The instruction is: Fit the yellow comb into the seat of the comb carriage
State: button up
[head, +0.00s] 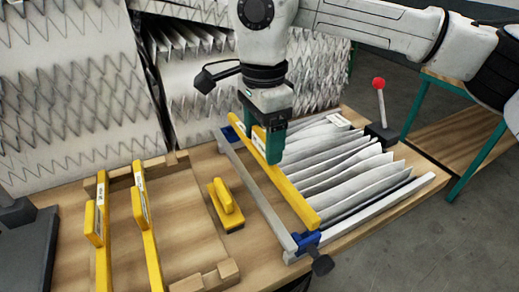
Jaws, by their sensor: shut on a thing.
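The yellow comb (293,195) is a long bar running from the back left to the front right. My gripper (274,157), with green fingers, is shut on it nearer its far end and hides a part of it. The comb carriage (265,200) is a grey rail along the left side of the comb, with blue end pieces (304,240). The comb's near end is just above the near blue piece, and its far end is close to the far one. I cannot tell whether the comb touches the seat or hangs slightly above it.
White pleated filter sheets (345,165) lie right of the comb, bordered by a grey rail (390,205). A yellow hand tool (227,205) lies left of the carriage. Two yellow bars (148,235) stand in a wooden rack. A red-knobbed lever (379,84) rises at the back right.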

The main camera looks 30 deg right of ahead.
aim_at(260, 153)
jog(key=shift+w+a+f, duration=0.1)
jog(key=shift+w+f, duration=0.2)
jog(key=shift+f, duration=0.05)
jog(key=shift+w+f, duration=0.2)
jog(key=shift+f, duration=1.6)
jog(key=shift+f, duration=0.1)
jog(key=shift+f, duration=0.1)
jog(key=o, duration=1.3)
notch_tip(260, 153, up, 12)
jog(key=shift+r, duration=0.2)
